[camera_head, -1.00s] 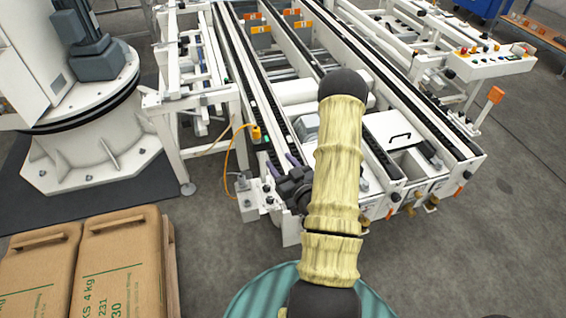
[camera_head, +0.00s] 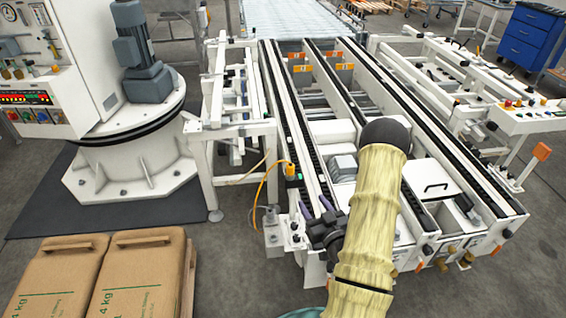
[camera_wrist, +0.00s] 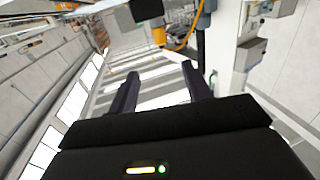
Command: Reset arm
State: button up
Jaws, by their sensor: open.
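My arm rises from the bottom of the head view in a pale yellow ribbed sleeve with a dark round elbow. My gripper (camera_head: 319,214) shows at the left of the sleeve, in front of the near end of the conveyor (camera_head: 330,110). In the wrist view my gripper (camera_wrist: 160,88) has two dark fingers spread apart with nothing between them. Behind the fingers are white conveyor frame bars. The sleeve hides part of the conveyor's near end.
A white column machine (camera_head: 130,140) stands on a dark mat at the left. Brown sacks (camera_head: 140,270) lie at the bottom left. A control panel (camera_head: 535,115) and a blue cabinet (camera_head: 540,38) are at the right. Grey floor is clear at the lower right.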

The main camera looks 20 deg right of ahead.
jog(key=w+a+r+n+g+y+p, duration=0.1)
jog(key=w+a+r+n+g+p, duration=0.25)
jog(key=a+r+g+p, duration=0.35)
jog(key=s+a+r+m+g+p, duration=0.3)
jog(key=s+a+r+g, duration=0.5)
jog(key=s+r, duration=0.5)
jog(key=shift+a+p, duration=0.4)
jog(key=shift+a, duration=0.85)
jog(key=shift+s+r, duration=0.1)
